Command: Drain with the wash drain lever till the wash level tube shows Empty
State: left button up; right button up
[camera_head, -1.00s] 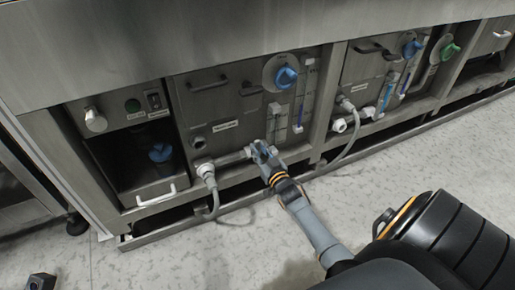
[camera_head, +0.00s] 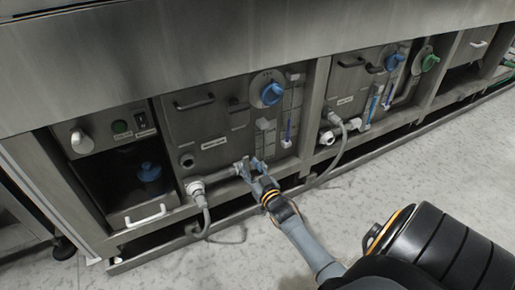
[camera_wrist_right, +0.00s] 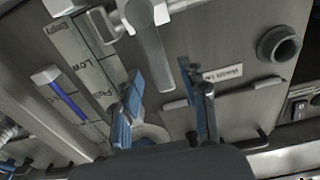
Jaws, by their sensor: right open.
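My right gripper (camera_head: 252,168) is open at the low front of the middle panel, by the end of a pale drain pipe (camera_head: 222,175). In the right wrist view its two blue-grey fingers (camera_wrist_right: 165,95) stand apart. A grey lever-like handle (camera_wrist_right: 149,58) reaches down between them, and I see no clear contact. A scale plate (camera_wrist_right: 85,62) with the word Low and a partly hidden lower mark lies beside it. The exact level is too small to read. My left gripper is out of view.
A blue dial (camera_head: 271,94) sits above the tubes. A hose (camera_head: 206,218) hangs from the pipe's left end. An open bay (camera_head: 140,175) with a white handle is at left. Another similar panel (camera_head: 345,90) is at right.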

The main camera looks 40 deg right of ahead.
jog(key=v, duration=1.1)
jog(key=shift+d, duration=0.1)
